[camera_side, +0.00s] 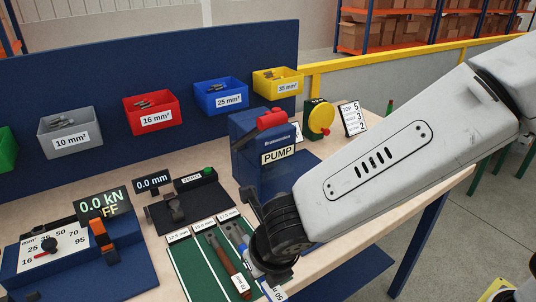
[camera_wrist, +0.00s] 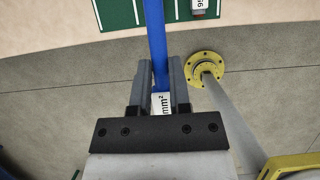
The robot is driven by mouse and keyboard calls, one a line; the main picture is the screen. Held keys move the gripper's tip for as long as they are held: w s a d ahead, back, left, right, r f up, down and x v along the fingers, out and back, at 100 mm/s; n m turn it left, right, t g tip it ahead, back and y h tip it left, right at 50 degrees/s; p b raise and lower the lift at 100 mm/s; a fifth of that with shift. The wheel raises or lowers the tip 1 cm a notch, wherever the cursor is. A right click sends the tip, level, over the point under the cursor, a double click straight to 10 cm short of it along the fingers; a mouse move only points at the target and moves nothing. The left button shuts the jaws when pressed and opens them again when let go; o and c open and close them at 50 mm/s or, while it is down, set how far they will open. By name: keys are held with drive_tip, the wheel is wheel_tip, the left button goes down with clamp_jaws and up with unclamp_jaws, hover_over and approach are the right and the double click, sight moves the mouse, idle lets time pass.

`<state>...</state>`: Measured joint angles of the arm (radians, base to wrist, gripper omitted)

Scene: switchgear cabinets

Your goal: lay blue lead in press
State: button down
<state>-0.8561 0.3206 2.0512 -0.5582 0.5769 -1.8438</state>
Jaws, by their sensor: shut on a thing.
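In the wrist view my gripper (camera_wrist: 160,68) is shut on the blue lead (camera_wrist: 155,35). The lead runs from the top edge down between the fingers. A white tag (camera_wrist: 161,104) reading "mm²" shows on it near the palm. In the side view my wrist covers most of the gripper, and the lead is hardly visible there. My wrist is over the front right of the green lane mat (camera_side: 188,262). The apparent press (camera_side: 102,240), with orange and black parts, stands to the left on a blue base beside a display reading 0.0 kN.
A brown lead (camera_side: 226,262) lies in a mat lane. A blue pump (camera_side: 262,175) with a red top stands behind my wrist. A black gauge stand (camera_side: 180,207) lies between mat and back panel. Labelled bins, including a red one (camera_side: 152,113), hang on the panel.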

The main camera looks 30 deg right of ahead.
drive_tip(key=shift+w+d, duration=0.1)
idle(0.6)
drive_tip(key=w+d+f+m+g+h, duration=0.1)
drive_tip(key=w+d+f+m+g, duration=0.15)
drive_tip(key=d+m, duration=0.75)
drive_tip(key=w+d+f+m+g, duration=0.1)
drive_tip(key=w+d+m+g, duration=0.2)
drive_tip(key=d+m, duration=0.6)
drive_tip(key=w+d+f+m+g+h, duration=0.1)
drive_tip(key=w+d+f+m+g, duration=0.15)
drive_tip(key=d+m, duration=0.75)
drive_tip(key=w+d+r+m+t+y, duration=0.1)
drive_tip(key=w+r+m+y, duration=0.2)
drive_tip(key=m, duration=0.9)
drive_tip(key=w+d+r+m+t+y, duration=0.2)
drive_tip(key=w+m, duration=0.5)
drive_tip(key=m, duration=0.6)
drive_tip(key=shift+w+r+t+y, duration=0.35)
drive_tip(key=shift+r+y, duration=0.35)
drive_tip(key=shift+r, duration=0.4)
drive_tip(key=shift+f, duration=0.15)
drive_tip(key=shift+f, duration=5.15)
